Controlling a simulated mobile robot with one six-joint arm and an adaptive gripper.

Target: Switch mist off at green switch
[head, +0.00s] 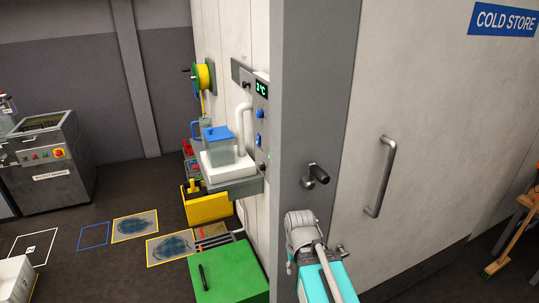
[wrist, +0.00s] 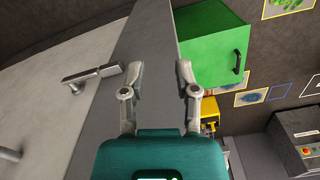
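A grey control panel (head: 261,112) with a green "3 °C" readout and blue knobs (head: 260,140) is on the side wall left of the cold store door frame. I cannot make out a switch that is clearly green on it; its lower part is small and partly hidden by the shelf. My gripper (wrist: 160,75) is open and empty in the wrist view, its fingers over the grey door frame. In the head view its teal body (head: 325,283) is at the bottom, right of the frame edge and apart from the panel. Its fingertips are not clear there.
A shelf (head: 235,187) with a blue-lidded container juts from the side wall. Below are a yellow bin (head: 207,207) and green cabinet (head: 230,272). A grey machine (head: 50,170) stands left.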

